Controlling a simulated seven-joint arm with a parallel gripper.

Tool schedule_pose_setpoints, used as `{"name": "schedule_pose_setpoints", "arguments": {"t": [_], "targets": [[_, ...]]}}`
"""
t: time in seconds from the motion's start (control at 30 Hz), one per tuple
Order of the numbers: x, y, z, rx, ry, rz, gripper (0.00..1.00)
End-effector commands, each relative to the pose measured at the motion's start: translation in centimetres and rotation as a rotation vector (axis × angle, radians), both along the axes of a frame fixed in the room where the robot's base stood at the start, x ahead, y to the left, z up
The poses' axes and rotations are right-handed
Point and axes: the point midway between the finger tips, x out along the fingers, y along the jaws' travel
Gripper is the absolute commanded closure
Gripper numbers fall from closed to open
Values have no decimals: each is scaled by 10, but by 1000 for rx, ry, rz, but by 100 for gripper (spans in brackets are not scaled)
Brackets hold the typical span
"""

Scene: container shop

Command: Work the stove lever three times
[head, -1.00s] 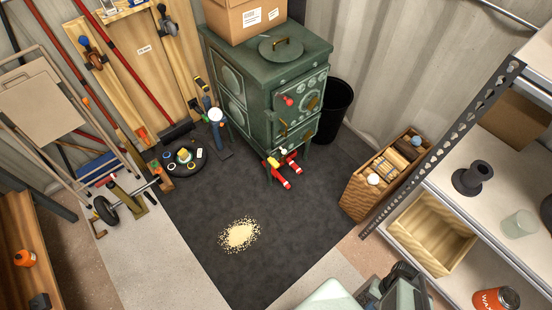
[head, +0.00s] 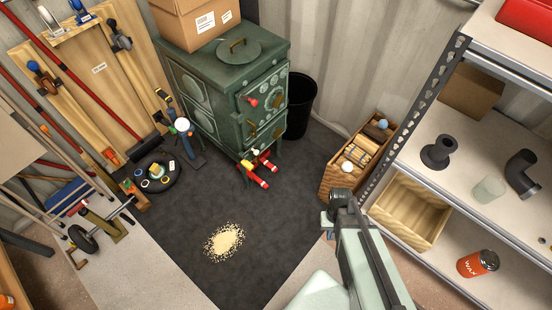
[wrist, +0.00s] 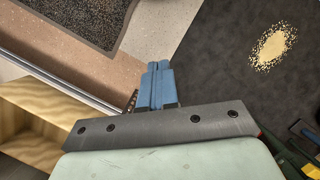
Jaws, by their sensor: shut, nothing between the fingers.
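The green stove (head: 195,85) stands on a dark mat against the corrugated wall. Its front has a red knob (head: 252,102), apparently on a lever, and a brass handle (head: 252,133) lower down. I cannot tell for sure which one is the stove lever.
A woven basket (head: 350,160) stands right of the stove, before a metal shelf with a wooden crate (head: 408,210). A black bin (head: 300,105) is beside the stove.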

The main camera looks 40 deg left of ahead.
Motion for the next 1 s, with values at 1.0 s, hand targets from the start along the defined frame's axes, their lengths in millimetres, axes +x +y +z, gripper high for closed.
{"name": "schedule_pose_setpoints", "arguments": {"t": [1.0], "targets": [[30,401,102,423,-205,518,100]]}}
